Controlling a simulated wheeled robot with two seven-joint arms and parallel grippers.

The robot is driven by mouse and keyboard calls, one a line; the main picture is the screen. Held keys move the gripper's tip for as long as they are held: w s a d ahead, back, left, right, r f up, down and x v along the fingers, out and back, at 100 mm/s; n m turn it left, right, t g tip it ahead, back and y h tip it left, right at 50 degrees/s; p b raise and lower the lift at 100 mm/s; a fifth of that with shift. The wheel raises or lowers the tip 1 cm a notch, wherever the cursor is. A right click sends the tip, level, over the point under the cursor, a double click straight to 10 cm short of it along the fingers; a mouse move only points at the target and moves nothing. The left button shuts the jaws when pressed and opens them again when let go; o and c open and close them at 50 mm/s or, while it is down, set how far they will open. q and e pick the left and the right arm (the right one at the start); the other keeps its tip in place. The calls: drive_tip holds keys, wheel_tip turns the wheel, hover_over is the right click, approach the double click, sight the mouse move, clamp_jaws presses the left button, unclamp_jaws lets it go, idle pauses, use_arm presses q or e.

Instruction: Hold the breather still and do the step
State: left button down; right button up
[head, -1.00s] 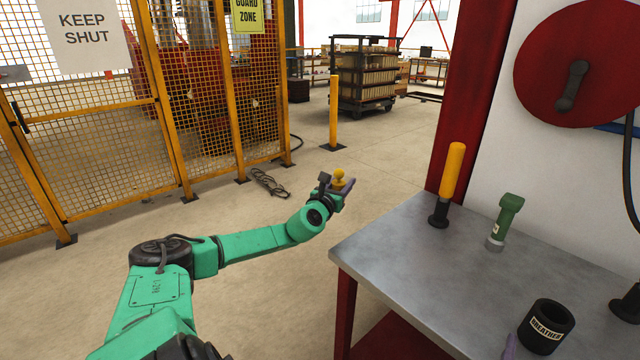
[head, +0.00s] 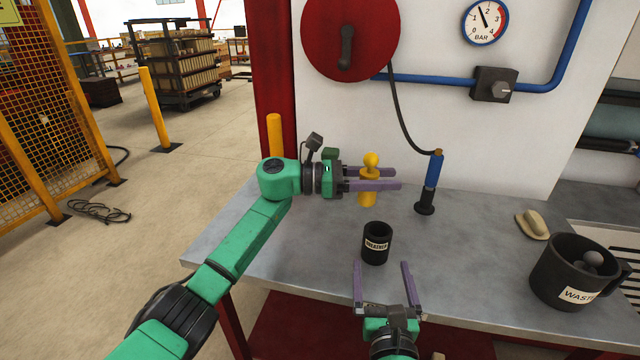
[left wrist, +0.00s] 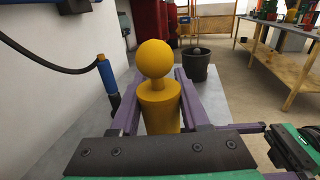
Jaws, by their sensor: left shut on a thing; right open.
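My left gripper (head: 392,179) is shut on a yellow piece (head: 371,161) with a ball-shaped top and a wider body. It holds the piece upright above the table, behind the black cup. In the left wrist view, the yellow piece (left wrist: 158,100) stands between the two purple fingers. The black open cup labelled BREATHER (head: 376,246) stands upright on the grey table. My right gripper (head: 382,265) is open and empty in front of this cup, with one fingertip toward each side of it. I cannot tell whether the fingers touch it. The inside of the cup is dark.
A blue-handled tool (head: 433,172) on a hose stands in a black base behind the cup. A WASTE bin (head: 568,282) and a tan brush-like object (head: 532,224) are at right. Bare table (head: 465,255) lies right of the cup.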

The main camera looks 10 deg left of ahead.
sight(376, 234)
drive_tip(key=shift+w, duration=0.1)
drive_tip(key=w, duration=0.4)
drive_tip(key=w+a, duration=0.1)
drive_tip(key=w, duration=0.2)
drive_tip(key=w+a, duration=0.1)
drive_tip(key=w, duration=0.3)
drive_tip(key=shift+w, duration=0.3)
use_arm(q)
drive_tip(key=s+d+r+m+g, duration=0.1)
drive_tip(key=r+g, duration=0.1)
drive_tip(key=s+d+r+m+g, duration=0.1)
drive_tip(key=s+d+r+g, duration=0.1)
drive_tip(key=shift+d+m, duration=0.25)
drive_tip(key=shift+m, duration=0.15)
use_arm(e)
drive_tip(key=shift+c, duration=0.3)
drive_tip(key=c, duration=1.4)
